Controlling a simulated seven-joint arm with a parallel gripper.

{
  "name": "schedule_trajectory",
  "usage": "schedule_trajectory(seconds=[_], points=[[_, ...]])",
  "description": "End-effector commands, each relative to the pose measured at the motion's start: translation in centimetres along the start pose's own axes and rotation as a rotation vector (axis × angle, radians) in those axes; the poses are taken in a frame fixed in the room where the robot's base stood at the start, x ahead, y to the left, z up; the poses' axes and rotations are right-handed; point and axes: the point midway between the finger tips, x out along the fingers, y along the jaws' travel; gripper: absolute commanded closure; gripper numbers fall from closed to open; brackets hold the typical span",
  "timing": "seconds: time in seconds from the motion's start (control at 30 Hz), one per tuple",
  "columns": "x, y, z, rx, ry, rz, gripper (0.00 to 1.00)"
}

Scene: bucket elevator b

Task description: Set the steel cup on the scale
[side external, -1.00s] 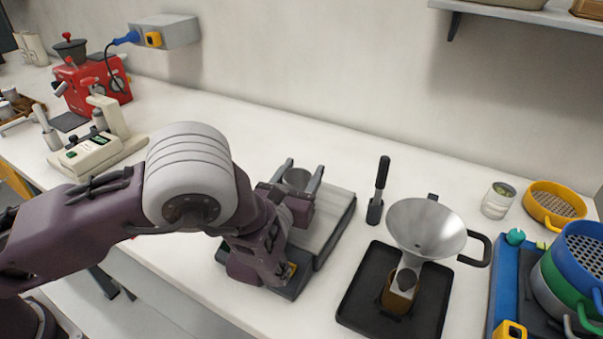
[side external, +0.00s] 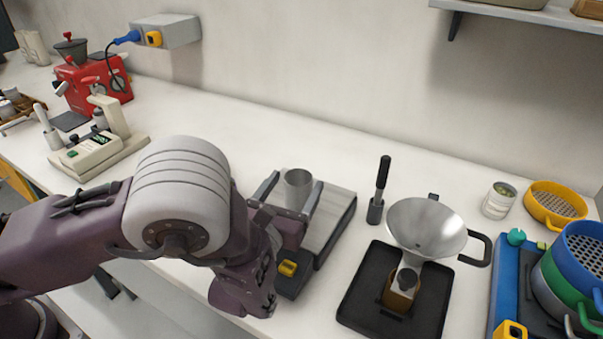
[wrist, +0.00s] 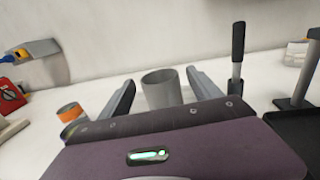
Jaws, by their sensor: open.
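The steel cup (side external: 298,186) is a plain grey cylinder. It stands upright on the metal plate of the scale (side external: 336,212), toward the plate's back left as seen in the side view. My gripper (side external: 290,190) is open, with one finger on each side of the cup. In the wrist view the cup (wrist: 162,90) stands between the spread fingers, with a gap visible on both sides. The scale's dark front with a yellow button (side external: 287,268) shows beside my wrist. My arm hides part of the scale's left and front.
A black-handled tool (side external: 379,190) stands upright right of the scale. A steel funnel (side external: 427,228) sits above a black tray (side external: 355,295). Stacked sieves (side external: 590,250) are at far right. An orange-banded can (wrist: 70,112) is left in the wrist view. The counter behind the scale is clear.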

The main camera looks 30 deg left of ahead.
Motion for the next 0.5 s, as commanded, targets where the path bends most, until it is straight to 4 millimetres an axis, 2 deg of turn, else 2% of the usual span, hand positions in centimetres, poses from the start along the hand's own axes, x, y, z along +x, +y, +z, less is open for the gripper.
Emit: schedule_trajectory(seconds=[0.1, 0.2, 0.33, 0.5], points=[[-3.2, -0.1, -0.1, 0.002, 0.002, -0.004, 0.27], [-5.2, 0.0, -0.1, 0.0, 0.002, -0.002, 0.27], [-6.7, 0.0, 0.0, 0.0, 0.001, 0.0, 0.27], [-7.0, 0.0, 0.0, -0.001, -0.001, 0.002, 0.27]])
